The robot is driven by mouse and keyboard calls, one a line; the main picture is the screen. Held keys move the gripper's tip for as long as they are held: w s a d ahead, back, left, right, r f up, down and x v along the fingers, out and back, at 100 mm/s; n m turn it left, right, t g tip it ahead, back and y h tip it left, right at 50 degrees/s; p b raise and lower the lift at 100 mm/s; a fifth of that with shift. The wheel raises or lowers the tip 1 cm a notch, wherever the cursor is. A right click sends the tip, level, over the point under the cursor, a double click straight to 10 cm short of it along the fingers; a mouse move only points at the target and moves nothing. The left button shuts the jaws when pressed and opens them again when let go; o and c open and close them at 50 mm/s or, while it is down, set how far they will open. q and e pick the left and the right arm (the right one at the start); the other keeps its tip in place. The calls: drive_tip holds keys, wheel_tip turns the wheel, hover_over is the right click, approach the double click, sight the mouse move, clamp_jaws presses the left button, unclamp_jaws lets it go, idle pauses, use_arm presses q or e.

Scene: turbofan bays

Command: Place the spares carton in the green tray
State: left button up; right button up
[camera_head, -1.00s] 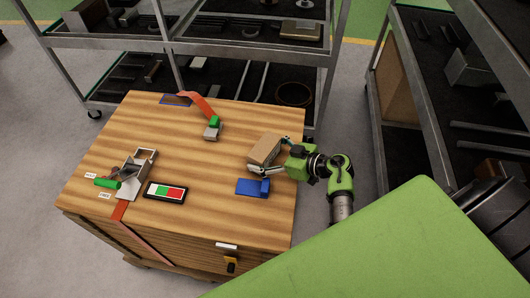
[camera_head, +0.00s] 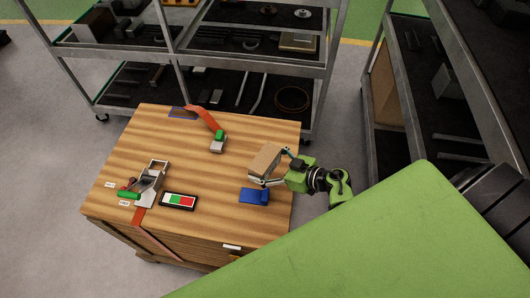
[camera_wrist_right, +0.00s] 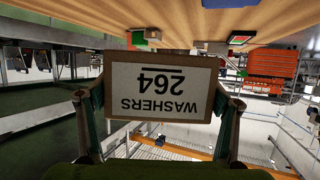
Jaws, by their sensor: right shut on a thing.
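The brown spares carton (camera_head: 264,160) is held in my right gripper (camera_head: 272,166) at the right side of the wooden bench. In the right wrist view the carton (camera_wrist_right: 164,57) sits between both fingers (camera_wrist_right: 157,108), its white label upside down and reading "WASHERS 264". The gripper is shut on it. Its exact height over the bench is hard to tell. I cannot make out a green tray in either view. My left gripper is not in view.
The wooden bench (camera_head: 155,128) carries a blue block (camera_head: 254,195), a red-white-green panel (camera_head: 178,201), a grey fixture with a green handle (camera_head: 150,184) and a red strap by a small green-topped block (camera_head: 218,142). Loaded shelving (camera_head: 240,68) stands behind; another rack (camera_head: 425,100) stands right.

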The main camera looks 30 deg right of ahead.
drive_tip(key=s+a+r+p, duration=0.4)
drive_tip(key=s+p, duration=0.4)
drive_tip(key=shift+s+r, duration=0.2)
drive_tip(key=shift+r, duration=0.1)
